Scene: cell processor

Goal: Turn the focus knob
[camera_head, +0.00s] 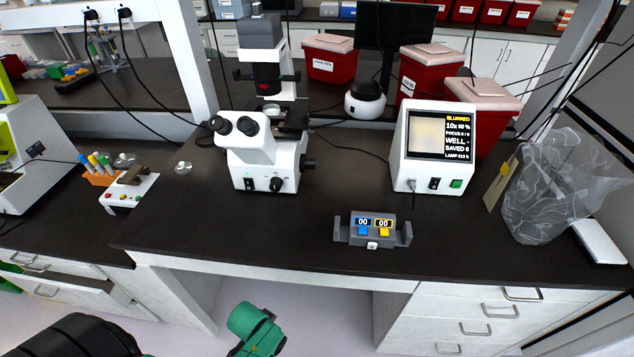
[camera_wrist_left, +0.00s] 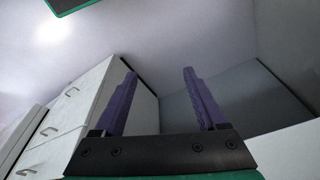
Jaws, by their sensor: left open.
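The white microscope (camera_head: 262,155) stands on the dark bench left of centre in the head view. A black knob (camera_head: 308,163) sticks out from the right side of its base, and another dark knob (camera_head: 277,185) sits on its front face. I cannot tell for certain which is the focus knob. The display box (camera_head: 441,150) reads BLURRED, 10x, with a focus line. My left gripper (camera_wrist_left: 160,75) shows in the left wrist view with its purple fingers apart and nothing between them. It is away from the microscope, with white drawers beyond it. My right gripper is not visible.
A grey counter (camera_head: 371,231) with two buttons sits near the front edge. A clear bag (camera_head: 550,185) stands at right, red bins (camera_head: 428,75) behind. A tube rack (camera_head: 98,173) and small device (camera_head: 130,192) lie at left. The bench before the microscope is clear.

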